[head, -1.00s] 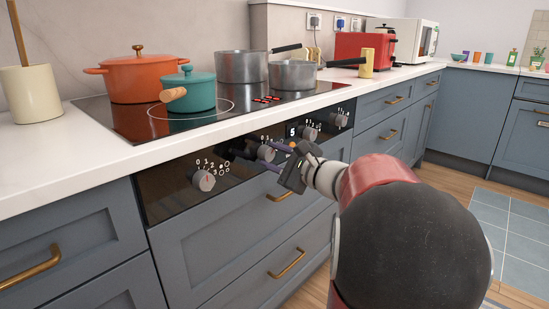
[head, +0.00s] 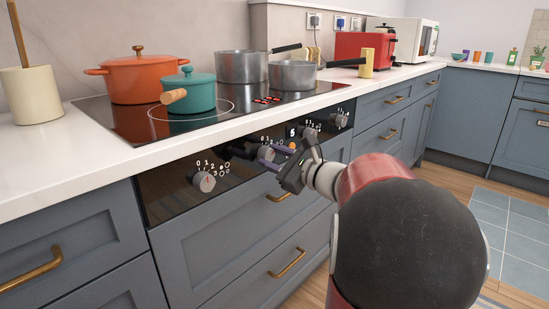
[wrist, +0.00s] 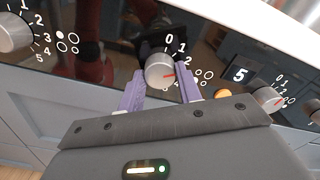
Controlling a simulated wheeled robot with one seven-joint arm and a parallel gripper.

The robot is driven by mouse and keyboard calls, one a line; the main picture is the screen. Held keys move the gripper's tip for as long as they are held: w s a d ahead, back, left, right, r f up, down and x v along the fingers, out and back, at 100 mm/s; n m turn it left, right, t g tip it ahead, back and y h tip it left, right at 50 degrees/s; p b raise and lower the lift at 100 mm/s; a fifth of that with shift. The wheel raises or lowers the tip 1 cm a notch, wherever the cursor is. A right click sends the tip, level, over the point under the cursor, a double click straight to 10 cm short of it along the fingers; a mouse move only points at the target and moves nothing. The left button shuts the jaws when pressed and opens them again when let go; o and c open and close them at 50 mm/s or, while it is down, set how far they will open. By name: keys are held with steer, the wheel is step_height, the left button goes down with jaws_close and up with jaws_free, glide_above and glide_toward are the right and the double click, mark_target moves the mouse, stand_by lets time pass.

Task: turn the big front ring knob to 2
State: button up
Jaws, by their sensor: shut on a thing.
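A row of grey knobs runs along the black control panel under the hob. My gripper (wrist: 162,82) has its purple fingers on either side of one knob (wrist: 160,70), shut on it; this knob also shows in the head view (head: 265,152). Its red mark points right, close to the right finger. Printed 0, 1 and 2 show above and right of it; higher numbers are hidden by the finger. Its ring symbol is too small to read surely. In the head view my gripper (head: 273,157) reaches the panel from the right.
Another knob (head: 204,181) is at the left, with others (head: 309,134) to the right. A display (wrist: 240,74) reads 5, with an orange light (wrist: 223,93) below it. A teal pot (head: 188,95), an orange pot (head: 139,78) and grey pans stand on the hob. Drawer handles (head: 287,263) stick out below.

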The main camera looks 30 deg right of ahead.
steer(key=shift+f, duration=0.1)
steer(key=o, duration=1)
steer(key=v, duration=0.8)
